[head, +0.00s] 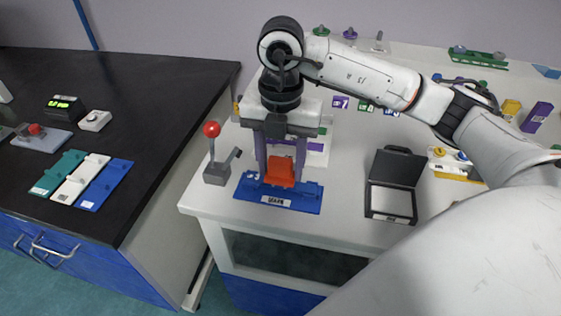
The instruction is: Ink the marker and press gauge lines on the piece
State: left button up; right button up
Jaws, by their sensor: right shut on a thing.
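My right gripper (280,165) points straight down at the front middle of the white bench, its two purple fingers shut on an orange-red block, which looks like the marker (280,173). The marker is at the blue labelled holder (300,203) lying flat near the bench's front edge; I cannot tell whether it touches it. A black case with its lid open, which looks like the ink pad (391,203), stands to the right, with a pale grey pad in its base. I cannot make out the piece for certain. My left gripper is not in view.
A lever with a red ball knob (212,130) stands close left of the blue holder. Bench space between holder and ink pad is clear. Coloured holders and small parts line the back and right. Teal, white and blue plates (82,180) lie on the black bench at left.

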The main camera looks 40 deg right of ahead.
jog(key=shift+r+p, duration=2.35)
jog(key=shift+r, duration=1.1)
jog(key=shift+f, duration=0.1)
